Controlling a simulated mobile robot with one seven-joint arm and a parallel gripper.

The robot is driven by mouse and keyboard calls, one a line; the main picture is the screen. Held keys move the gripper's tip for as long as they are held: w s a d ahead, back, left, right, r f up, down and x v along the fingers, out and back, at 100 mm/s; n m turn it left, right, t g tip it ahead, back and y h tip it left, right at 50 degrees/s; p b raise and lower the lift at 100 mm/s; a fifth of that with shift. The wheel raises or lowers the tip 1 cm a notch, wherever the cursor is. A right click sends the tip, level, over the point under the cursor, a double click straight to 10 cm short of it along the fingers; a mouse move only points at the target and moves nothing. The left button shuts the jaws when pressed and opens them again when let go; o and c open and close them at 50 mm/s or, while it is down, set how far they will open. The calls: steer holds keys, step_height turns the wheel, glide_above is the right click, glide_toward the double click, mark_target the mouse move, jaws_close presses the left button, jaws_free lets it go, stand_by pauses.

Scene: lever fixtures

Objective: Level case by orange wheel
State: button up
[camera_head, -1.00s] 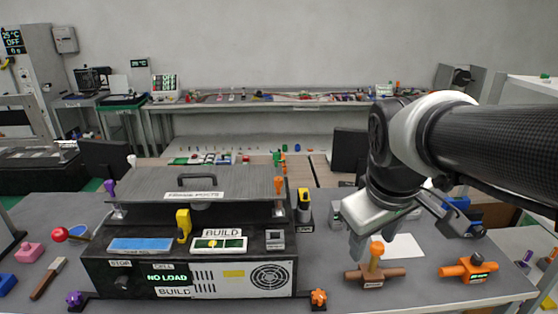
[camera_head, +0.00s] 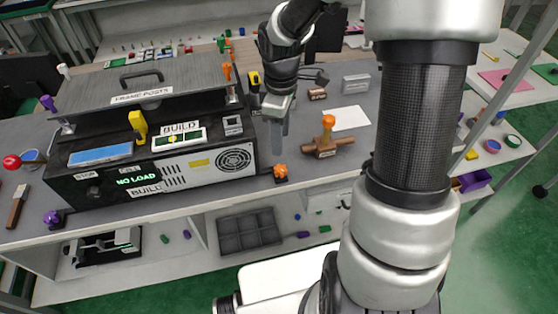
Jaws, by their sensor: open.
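The case (camera_head: 110,180) is a dark box with a grey lid and a lit NO LOAD display, on the left part of the table. The orange wheel (camera_head: 281,172) is a small knob at the case's front right foot, on the table edge. A purple wheel (camera_head: 53,219) is at the front left foot. My gripper (camera_head: 277,138) points down just above and behind the orange wheel, apart from it, right of the case. It is seen side-on, and the gap between its fingers is hard to see. It holds nothing that I can see.
An orange-handled valve (camera_head: 327,138) on a brown pipe stands right of my gripper. A white sheet (camera_head: 347,118) lies behind it. A yellow-and-black tool (camera_head: 254,82) stands behind the case. Below the table is a shelf with a dark tray (camera_head: 247,231).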

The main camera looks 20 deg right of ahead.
mark_target(280, 168)
step_height(280, 168, down, 12)
steer(key=shift+r+b, duration=0.1)
steer(key=shift+b, duration=0.35)
steer(key=shift+c, duration=0.3)
steer(key=c, duration=1)
